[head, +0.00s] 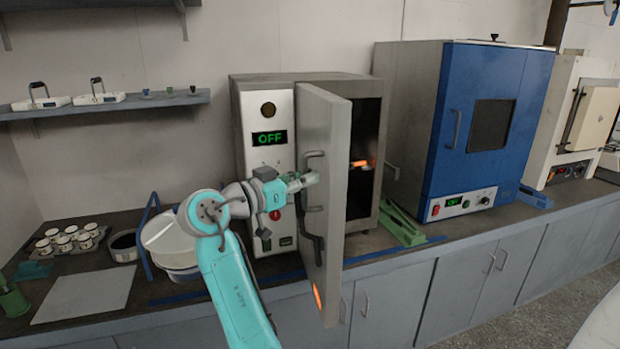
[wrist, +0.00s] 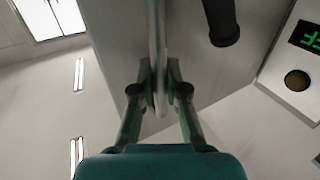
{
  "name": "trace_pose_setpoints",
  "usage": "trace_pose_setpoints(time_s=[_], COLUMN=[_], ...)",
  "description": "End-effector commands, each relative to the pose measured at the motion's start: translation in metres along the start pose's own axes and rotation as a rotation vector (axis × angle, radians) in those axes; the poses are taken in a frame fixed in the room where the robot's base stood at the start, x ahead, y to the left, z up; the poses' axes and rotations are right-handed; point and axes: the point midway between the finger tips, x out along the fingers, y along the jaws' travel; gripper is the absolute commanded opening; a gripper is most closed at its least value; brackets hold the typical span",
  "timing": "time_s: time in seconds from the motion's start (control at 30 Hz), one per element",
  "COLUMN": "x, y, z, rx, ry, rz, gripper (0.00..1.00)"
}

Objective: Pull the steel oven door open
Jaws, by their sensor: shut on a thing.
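The steel oven (head: 265,80) stands on the bench left of the middle, with a green OFF display on its front panel. Its steel door (head: 335,120) stands well open, swung out toward me, and part of the dark inside with an orange glow shows behind it. My gripper (head: 308,180) is at the door's outer face, by a handle (head: 314,208). In the wrist view my gripper (wrist: 160,95) is shut on the handle bar (wrist: 155,45), with one finger on each side of it. The door face (wrist: 115,60) fills the area behind the bar.
A blue oven (head: 495,115) stands to the right, with a green rack (head: 402,228) between the two. White bowls (head: 170,240), a grey board (head: 85,295) and several small cups (head: 70,238) lie on the bench at left. A shelf (head: 110,105) hangs above.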

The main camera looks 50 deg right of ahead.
Motion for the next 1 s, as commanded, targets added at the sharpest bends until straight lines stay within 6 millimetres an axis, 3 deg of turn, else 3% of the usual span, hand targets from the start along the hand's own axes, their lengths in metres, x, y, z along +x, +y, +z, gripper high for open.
trace_pose_setpoints(time_s=[0.23,0.27,0.3,0.37,0.77,1.0], x=[0.0,0.0,0.0,0.0,-0.006,-0.046], y=[0.001,0.001,0.001,0.001,0.0,-0.001], z=[0.001,0.001,0.001,0.001,0.0,0.001], rx=[-0.001,-0.001,-0.001,-0.001,0.0,-0.001], ry=[-0.003,-0.003,-0.003,-0.003,-0.001,-0.001], rz=[0.002,0.002,0.002,0.001,-0.001,-0.004], gripper=[0.0,0.18,0.28,0.39,0.39,0.39])
